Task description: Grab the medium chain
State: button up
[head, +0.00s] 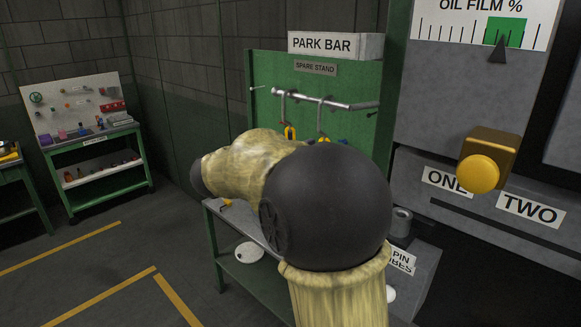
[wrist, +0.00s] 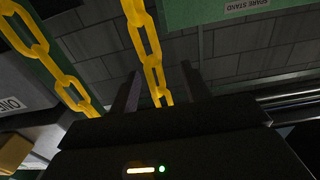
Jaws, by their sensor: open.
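Two yellow chains show in the wrist view. One chain (wrist: 147,45) runs down from the top edge into the gap between the fingers of my gripper (wrist: 158,75), which is open around its lower visible end. I see no finger clearly pressing on it. The other chain (wrist: 48,52) hangs apart, to the left of the fingers. I cannot tell the chains' full lengths.
A metal bar (head: 345,104) with hooks sticks out from the green spare stand (head: 262,85) beneath the PARK BAR sign (head: 325,44). A green bench (head: 213,232) stands below my arm. A brass block with a yellow knob (head: 480,173) is at right. Floor at left is clear.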

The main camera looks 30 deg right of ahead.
jog(key=shift+w+d, duration=0.1)
jog(key=shift+d, duration=0.25)
grip_shut()
